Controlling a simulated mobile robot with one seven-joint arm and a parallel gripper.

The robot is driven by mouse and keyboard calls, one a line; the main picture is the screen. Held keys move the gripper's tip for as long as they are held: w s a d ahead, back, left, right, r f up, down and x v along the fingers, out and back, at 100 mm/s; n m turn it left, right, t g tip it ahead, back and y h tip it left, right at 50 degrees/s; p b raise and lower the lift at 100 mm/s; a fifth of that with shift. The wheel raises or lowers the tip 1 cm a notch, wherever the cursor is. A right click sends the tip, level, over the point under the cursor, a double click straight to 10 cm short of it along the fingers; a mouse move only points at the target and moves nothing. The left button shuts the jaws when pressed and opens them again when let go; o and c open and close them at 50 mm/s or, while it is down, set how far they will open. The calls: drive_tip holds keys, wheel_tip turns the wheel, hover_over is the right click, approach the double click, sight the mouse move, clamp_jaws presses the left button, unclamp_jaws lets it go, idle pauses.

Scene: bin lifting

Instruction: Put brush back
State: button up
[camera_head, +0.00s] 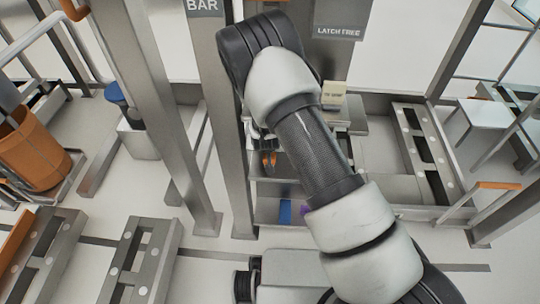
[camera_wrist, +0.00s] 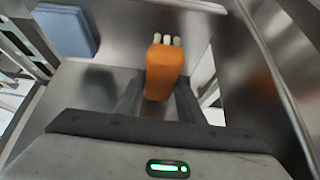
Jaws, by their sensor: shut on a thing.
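The brush (camera_wrist: 165,68) is a chunky orange piece with several short pale tips at its far end, seen in the wrist view. My gripper (camera_wrist: 158,88) has its two dark fingers on either side of the brush and is shut on it. Below the brush is a grey metal surface; I cannot tell whether the brush touches it. In the head view a small patch of orange (camera_head: 268,158) shows by the end of my arm, beside the metal post. My arm hides much of the station there.
A blue block (camera_wrist: 65,30) lies on the metal surface at upper left in the wrist view. A tall metal post (camera_head: 228,130) stands close left of my arm. A metal wall (camera_wrist: 275,70) rises at right. An orange bin (camera_head: 30,150) stands far left.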

drive_tip(key=shift+f+b, duration=0.55)
drive_tip(key=shift+f, duration=1.15)
drive_tip(key=shift+f, duration=0.15)
drive_tip(key=o, duration=1.3)
drive_tip(key=shift+s+r, duration=0.1)
drive_tip(key=shift+r, duration=0.25)
drive_tip(key=p+v, duration=0.3)
drive_tip(key=v, duration=0.8)
drive_tip(key=shift+s+r, duration=0.2)
drive_tip(key=shift+r, duration=0.05)
